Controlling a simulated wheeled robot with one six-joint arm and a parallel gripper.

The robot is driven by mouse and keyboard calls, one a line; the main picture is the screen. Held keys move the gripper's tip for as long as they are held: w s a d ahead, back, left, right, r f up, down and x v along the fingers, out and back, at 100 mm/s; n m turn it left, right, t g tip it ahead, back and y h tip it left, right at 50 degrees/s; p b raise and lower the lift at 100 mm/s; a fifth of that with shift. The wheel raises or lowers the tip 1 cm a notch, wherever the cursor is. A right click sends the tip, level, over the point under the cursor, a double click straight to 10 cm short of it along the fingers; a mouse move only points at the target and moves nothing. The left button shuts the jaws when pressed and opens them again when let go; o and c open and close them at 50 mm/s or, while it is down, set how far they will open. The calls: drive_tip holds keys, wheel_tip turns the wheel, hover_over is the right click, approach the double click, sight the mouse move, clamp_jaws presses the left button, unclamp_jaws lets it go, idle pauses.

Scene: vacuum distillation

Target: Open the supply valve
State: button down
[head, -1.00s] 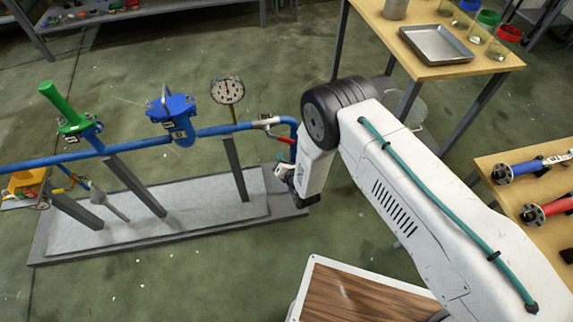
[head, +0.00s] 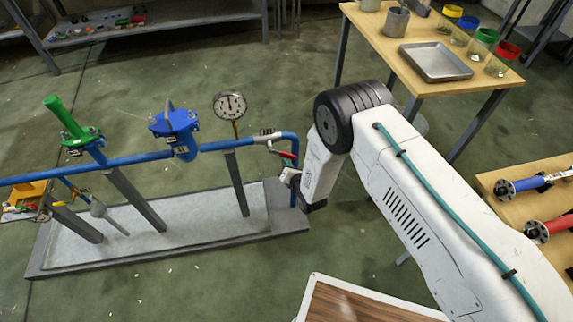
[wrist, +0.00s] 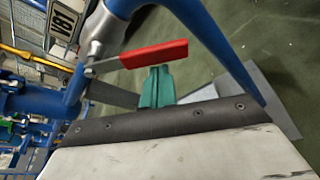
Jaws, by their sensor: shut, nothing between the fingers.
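The supply valve is a silver valve body (wrist: 101,35) with a red lever handle, near the right end of the blue pipe. The red lever (head: 287,155) shows in the head view just left of the pipe's downward bend. In the wrist view the red lever (wrist: 153,54) points right from the valve body, at an angle across the pipe there. My gripper (wrist: 157,88) has its teal fingertips shut and empty, just below the lever in that view. Whether they touch it I cannot tell. In the head view my gripper (head: 288,177) is small and partly hidden beside the pipe end.
The blue pipe (head: 128,161) carries a pressure gauge (head: 230,105), a blue-capped vessel (head: 174,122) and a green-handled valve (head: 66,118). Grey posts hold it over a base plate (head: 150,256). A wooden table (head: 385,42) stands at back right. Green floor is open around the base.

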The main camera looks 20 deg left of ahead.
drive_tip(key=shift+w+d+r, duration=0.25)
drive_tip(key=shift+d+r, duration=0.05)
drive_tip(key=shift+r, duration=0.1)
idle(0.4)
drive_tip(key=shift+w+d+r, duration=0.25)
drive_tip(key=shift+d+r, duration=0.15)
drive_tip(key=shift+r, duration=0.3)
drive_tip(key=shift+w+d+r, duration=0.15)
drive_tip(key=shift+d+r, duration=0.1)
drive_tip(key=shift+r, duration=0.45)
approach(293, 157)
drive_tip(key=s+a, duration=0.1)
drive_tip(key=s, duration=0.2)
drive_tip(key=shift+f, duration=0.45)
